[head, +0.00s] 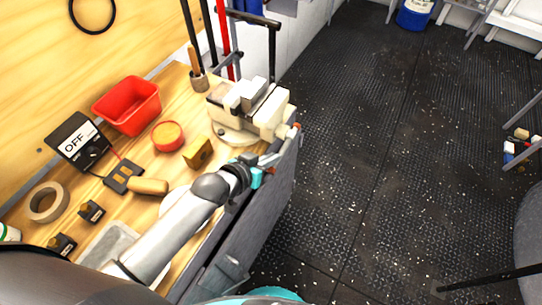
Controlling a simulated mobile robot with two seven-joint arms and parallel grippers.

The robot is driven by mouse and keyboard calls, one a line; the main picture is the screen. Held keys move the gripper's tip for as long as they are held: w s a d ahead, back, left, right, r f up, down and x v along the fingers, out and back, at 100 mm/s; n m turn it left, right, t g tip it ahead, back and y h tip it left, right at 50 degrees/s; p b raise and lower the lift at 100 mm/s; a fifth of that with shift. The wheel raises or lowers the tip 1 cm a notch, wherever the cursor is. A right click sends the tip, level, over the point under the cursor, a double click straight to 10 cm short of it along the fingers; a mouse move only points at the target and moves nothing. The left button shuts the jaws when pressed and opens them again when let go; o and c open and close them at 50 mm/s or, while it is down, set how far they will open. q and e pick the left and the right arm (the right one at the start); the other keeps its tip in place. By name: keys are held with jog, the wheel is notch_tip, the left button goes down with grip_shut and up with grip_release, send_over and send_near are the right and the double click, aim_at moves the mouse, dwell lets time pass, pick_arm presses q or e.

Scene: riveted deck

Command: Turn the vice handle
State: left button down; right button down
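A cream-coloured bench vice (262,112) stands at the right end of the wooden workbench. Its screw end and a small copper-coloured handle knob (296,127) face the bench's front edge. My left arm reaches in from the lower left. My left gripper (270,165), with teal parts, is just below and in front of the vice, close to the handle side. My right gripper is out of view.
On the workbench (150,205) are a red bin (128,104), a yellow block (198,153), a tape roll (48,202), an OFF box (80,140) and a wooden-handled tool (148,186). Upright rods stand behind the vice. The dark floor (390,150) to the right is mostly clear.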

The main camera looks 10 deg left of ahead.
aim_at(271, 169)
pick_arm(q)
jog(key=shift+s+f+t+h+b, duration=0.2)
jog(key=shift+f+b, duration=0.2)
jog(key=shift+f, duration=0.2)
jog(key=shift+s+f+t+h+b, duration=0.1)
jog(key=shift+f+t+b, duration=0.1)
jog(key=shift+f+b, duration=0.3)
jog(key=shift+w+f, duration=0.1)
jog(key=shift+f, duration=0.2)
notch_tip(271, 169, down, 2)
jog(key=shift+w+f+b, duration=0.1)
jog(key=shift+b, duration=0.45)
jog(key=shift+w+d+f+b, duration=0.1)
jog(key=shift+w+f+b, duration=0.15)
jog(key=shift+f, duration=0.3)
jog(key=shift+w+d+f+b, duration=0.1)
jog(key=shift+w+f+b, duration=0.15)
jog(key=shift+f, duration=0.25)
